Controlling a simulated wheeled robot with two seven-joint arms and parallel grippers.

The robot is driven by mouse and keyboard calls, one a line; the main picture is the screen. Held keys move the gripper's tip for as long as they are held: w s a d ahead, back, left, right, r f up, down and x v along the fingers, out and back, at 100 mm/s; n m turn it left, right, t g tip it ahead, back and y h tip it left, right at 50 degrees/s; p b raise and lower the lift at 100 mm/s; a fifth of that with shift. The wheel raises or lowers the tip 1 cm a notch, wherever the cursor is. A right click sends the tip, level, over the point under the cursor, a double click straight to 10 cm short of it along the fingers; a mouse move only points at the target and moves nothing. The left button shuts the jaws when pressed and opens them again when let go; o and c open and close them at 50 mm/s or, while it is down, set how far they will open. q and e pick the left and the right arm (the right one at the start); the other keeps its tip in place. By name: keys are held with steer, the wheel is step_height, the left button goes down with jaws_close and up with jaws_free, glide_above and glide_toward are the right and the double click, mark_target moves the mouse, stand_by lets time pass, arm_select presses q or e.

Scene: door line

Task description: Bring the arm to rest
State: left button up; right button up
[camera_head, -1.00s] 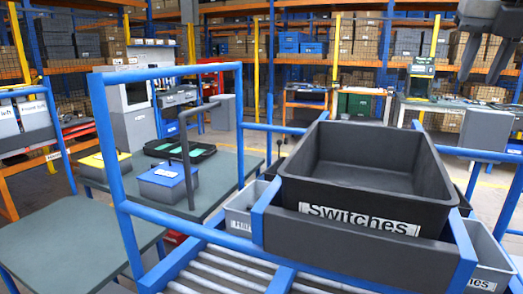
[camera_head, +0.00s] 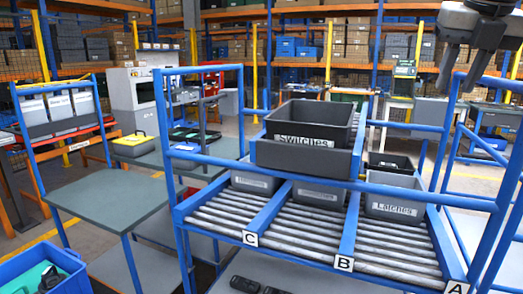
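My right gripper (camera_head: 458,88) hangs at the top right of the head view, in front of the shelves. Its two dark fingers point down and stand apart, with nothing between them. It is up and to the right of the black Switches bin (camera_head: 312,141), and apart from it. My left gripper is not in view.
A blue-framed roller rack (camera_head: 290,225) with lanes marked C, B and A fills the middle and right. The Switches bin sits high on it, with grey bins such as Latches (camera_head: 394,206) below. A grey-green table (camera_head: 105,200) stands left; a blue bin (camera_head: 45,270) is at lower left.

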steer(key=w+a+f+n+g+y, duration=0.1)
steer(key=w+a+f+n+y, duration=0.2)
steer(key=a+f, duration=0.65)
steer(key=w+a+f+n+g+y, duration=0.1)
steer(key=w+a+f+n+y, duration=0.2)
steer(key=a+f, duration=0.6)
steer(key=s+a+f+m+g+y, duration=0.15)
steer(key=s+a+f+y, duration=0.25)
steer(key=a+y, duration=0.4)
steer(key=s+a+f+m+y, duration=0.2)
steer(key=s+a+f+y, duration=0.25)
steer(key=a, duration=0.55)
steer(key=d+f+m+t+h, duration=0.35)
steer(key=f+m+t, duration=0.4)
steer(key=m, duration=0.35)
steer(key=d+f+m+t+h, duration=0.35)
steer(key=f+m+t, duration=0.35)
steer(key=m, duration=0.4)
steer(key=s+d+f+m+g+h, duration=0.2)
steer(key=s+d+f+m+h, duration=0.2)
steer(key=s+f, duration=0.5)
steer(key=s+d+f+m+g+h, duration=0.3)
steer(key=s+d+f+m+h, duration=0.1)
steer(key=s+f, duration=0.5)
steer(key=shift+s+d+f+m+g, duration=0.3)
steer(key=shift+d+f+m, duration=0.15)
steer(key=shift+d+m, duration=0.6)
steer(key=shift+d, duration=0.15)
